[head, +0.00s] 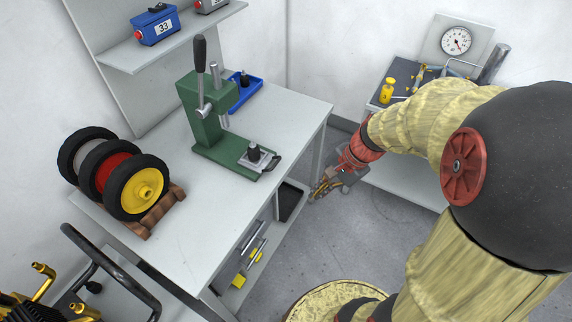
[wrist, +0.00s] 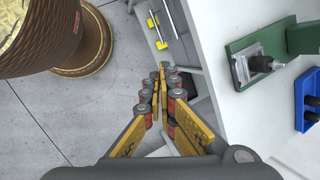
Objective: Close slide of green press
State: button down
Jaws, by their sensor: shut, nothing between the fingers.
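The green press (head: 208,118) stands on the white workbench, its lever with the black grip (head: 200,55) pointing up. Its slide (head: 262,157), a grey plate carrying a dark cylindrical piece, sits at the front end of the green base, out from under the ram. The slide also shows at the right of the wrist view (wrist: 241,66), with the green base around it. My gripper (head: 316,194) is shut and empty, beyond the bench's front edge and to the right of the slide, apart from it. In the wrist view my gripper's fingers (wrist: 162,72) point toward the bench's lower shelf.
A blue tray (head: 244,90) lies behind the press. A rack of black-rimmed wheels (head: 135,187) stands at the bench's left. Below is a shelf with yellow-handled tools (head: 240,280). A second table (head: 385,95) with a gauge stands at right. Floor between them is open.

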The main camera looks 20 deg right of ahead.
aim_at(258, 154)
jog(key=w+d+f+m+t, duration=0.2)
jog(key=w+d+m+t, duration=0.25)
jog(key=w+m, duration=0.8)
jog(key=w+a+f+m+b, duration=0.2)
jog(key=w+a+f+b, duration=0.2)
jog(key=w+a+f, duration=0.2)
jog(key=shift+w+f+g+y, duration=0.35)
jog(key=shift+f+y, duration=0.05)
jog(key=shift+f, duration=0.6)
jog(key=shift+w, duration=0.1)
jog(key=w+a, duration=0.2)
jog(key=w, duration=0.1)
jog(key=w+a+p, duration=0.1)
jog(key=w+a, duration=0.1)
jog(key=w, duration=0.1)
jog(key=w+a+p, duration=0.1)
jog(key=w+a, duration=0.1)
jog(key=w, duration=0.1)
jog(key=shift+w+a, duration=0.1)
jog(key=shift+a, duration=0.3)
